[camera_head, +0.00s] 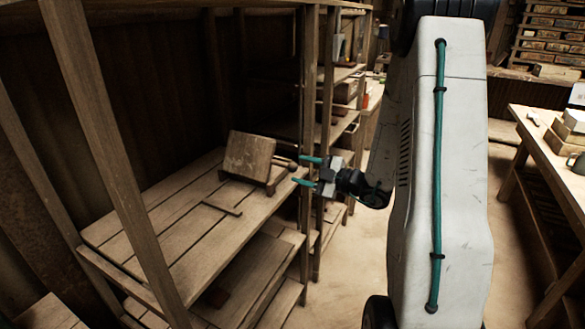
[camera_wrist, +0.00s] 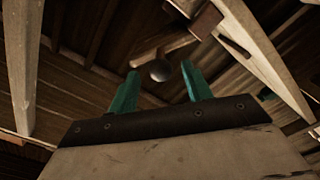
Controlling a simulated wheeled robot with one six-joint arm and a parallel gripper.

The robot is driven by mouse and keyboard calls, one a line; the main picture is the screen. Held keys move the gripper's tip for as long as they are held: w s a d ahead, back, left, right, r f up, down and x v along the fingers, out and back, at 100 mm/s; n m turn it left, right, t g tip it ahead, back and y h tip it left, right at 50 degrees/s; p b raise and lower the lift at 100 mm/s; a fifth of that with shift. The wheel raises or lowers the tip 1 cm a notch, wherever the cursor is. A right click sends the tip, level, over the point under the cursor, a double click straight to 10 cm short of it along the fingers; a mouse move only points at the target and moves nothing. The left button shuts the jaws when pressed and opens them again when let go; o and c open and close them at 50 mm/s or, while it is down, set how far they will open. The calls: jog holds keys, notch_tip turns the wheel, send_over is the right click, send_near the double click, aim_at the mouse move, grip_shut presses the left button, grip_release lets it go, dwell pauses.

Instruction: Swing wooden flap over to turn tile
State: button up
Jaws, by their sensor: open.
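The wooden flap (camera_head: 248,155) stands steeply tilted on a low wooden base at the back of a slatted wooden shelf. A short handle with a rounded knob (camera_head: 292,166) sticks out from its right side toward my gripper (camera_head: 312,172). My gripper is open, its two teal fingers pointing left at the knob. In the wrist view the knob (camera_wrist: 160,70) shows between and just beyond the fingertips of my gripper (camera_wrist: 158,82). I cannot tell whether a finger touches it. I cannot make out a tile.
A thin wooden corner strip (camera_head: 222,208) lies on the slatted shelf (camera_head: 175,215) in front of the flap. Upright rack posts (camera_head: 110,150) stand at the left and just behind my gripper. A table with stacked blocks (camera_head: 560,140) is at the right. The floor between is clear.

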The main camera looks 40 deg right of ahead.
jog(key=v, duration=0.3)
jog(key=shift+w, duration=0.1)
dwell(0.4)
